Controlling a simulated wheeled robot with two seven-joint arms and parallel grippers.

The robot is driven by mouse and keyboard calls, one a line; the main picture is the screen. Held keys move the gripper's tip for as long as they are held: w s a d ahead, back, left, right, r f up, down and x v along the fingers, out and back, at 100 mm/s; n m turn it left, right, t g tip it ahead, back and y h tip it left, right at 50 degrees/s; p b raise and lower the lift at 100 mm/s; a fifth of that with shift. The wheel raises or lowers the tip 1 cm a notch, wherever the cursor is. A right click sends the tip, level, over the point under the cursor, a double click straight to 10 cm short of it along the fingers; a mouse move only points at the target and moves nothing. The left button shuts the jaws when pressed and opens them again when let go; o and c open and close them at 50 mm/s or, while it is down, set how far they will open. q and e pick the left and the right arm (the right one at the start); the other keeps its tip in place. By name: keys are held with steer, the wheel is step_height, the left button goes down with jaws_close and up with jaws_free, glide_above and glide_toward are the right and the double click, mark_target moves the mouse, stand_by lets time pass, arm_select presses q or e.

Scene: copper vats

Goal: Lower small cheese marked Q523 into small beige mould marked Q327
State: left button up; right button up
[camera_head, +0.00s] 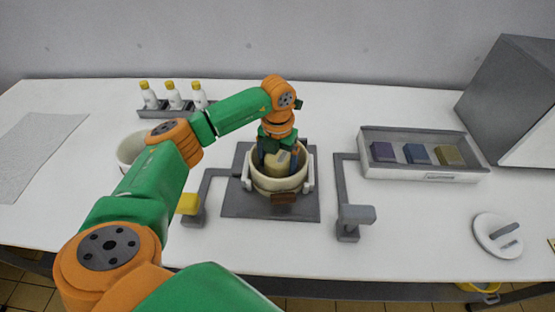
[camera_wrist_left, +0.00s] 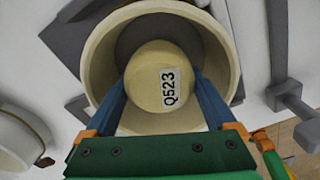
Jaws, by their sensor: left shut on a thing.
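The small cheese (camera_head: 277,167) is pale yellow and round, and its label reads Q523 in the left wrist view (camera_wrist_left: 148,77). My left gripper (camera_head: 280,152) points down and is shut on it, with a blue finger on either side. The beige mould (camera_head: 266,188) is a round open tub on a dark grey plate; its wall surrounds the cheese in the left wrist view (camera_wrist_left: 97,62). The cheese is within the mould's opening, with a gap to the wall. I cannot tell whether it touches the bottom. No mark Q327 is readable. My right gripper is out of view.
Grey angled brackets flank the plate, one with a yellow end (camera_head: 187,203), one with a grey end (camera_head: 356,214). A white bowl (camera_head: 126,150) and bottle rack (camera_head: 160,112) are at left. A tray with three blocks (camera_head: 425,174) and a round lid (camera_head: 490,240) are at right.

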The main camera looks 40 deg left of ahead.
arm_select(q)
steer(key=shift+f+b, duration=0.65)
steer(key=shift+f, duration=0.2)
stand_by(0.8)
